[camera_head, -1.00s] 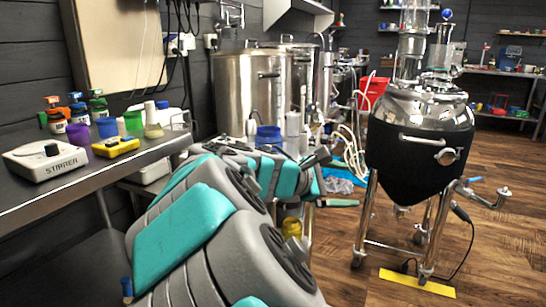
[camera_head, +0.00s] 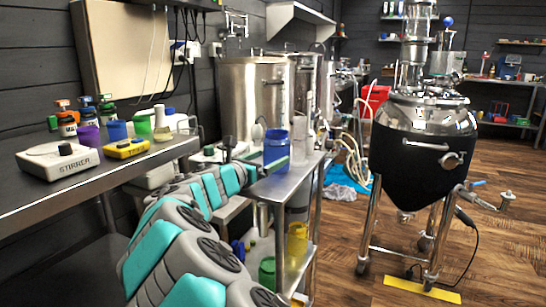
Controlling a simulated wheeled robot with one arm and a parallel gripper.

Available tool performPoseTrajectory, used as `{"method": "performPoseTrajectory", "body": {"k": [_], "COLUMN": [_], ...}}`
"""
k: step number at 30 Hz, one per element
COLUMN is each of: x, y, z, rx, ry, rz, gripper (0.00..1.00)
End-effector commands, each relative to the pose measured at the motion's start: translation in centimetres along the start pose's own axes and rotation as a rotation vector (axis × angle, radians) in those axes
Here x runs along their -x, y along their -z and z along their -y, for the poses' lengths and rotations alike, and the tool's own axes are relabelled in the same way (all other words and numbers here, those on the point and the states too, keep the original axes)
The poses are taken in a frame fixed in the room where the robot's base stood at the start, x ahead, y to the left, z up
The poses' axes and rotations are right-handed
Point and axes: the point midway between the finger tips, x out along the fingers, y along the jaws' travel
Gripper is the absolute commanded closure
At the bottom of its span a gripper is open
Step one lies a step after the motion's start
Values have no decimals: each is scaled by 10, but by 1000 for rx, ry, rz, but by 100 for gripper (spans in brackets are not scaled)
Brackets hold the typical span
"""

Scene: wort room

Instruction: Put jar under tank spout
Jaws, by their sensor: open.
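A blue jar (camera_head: 276,148) stands upright on the steel table, in front of the steel kettles. My gripper (camera_head: 262,161) is open at the jar's lower left side. One pale finger crosses low in front of the jar; I cannot tell whether it touches. The other finger is partly hidden. A conical tank (camera_head: 417,153) with a black jacket and shiny top stands on legs at the right. A pipe with a valve and handle, possibly its spout (camera_head: 478,199), sticks out at its lower right. The floor below that pipe is bare.
The steel table (camera_head: 290,183) has a lower shelf with a yellow jar (camera_head: 297,243) and a green jar (camera_head: 267,273). A stirrer (camera_head: 58,161) and small cups sit on the left bench. A yellow floor strip (camera_head: 422,289) and a black cable lie by the tank legs.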

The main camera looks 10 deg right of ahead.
Motion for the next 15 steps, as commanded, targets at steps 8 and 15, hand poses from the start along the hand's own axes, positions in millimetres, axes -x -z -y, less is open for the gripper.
{"method": "performPoseTrajectory", "body": {"k": [8,15], "x": [-25,-58], "y": [0,-1], "z": [2,4], "rx": [-3,-2], "ry": [2,4], "rz": [-2,0], "gripper": [0,0]}}
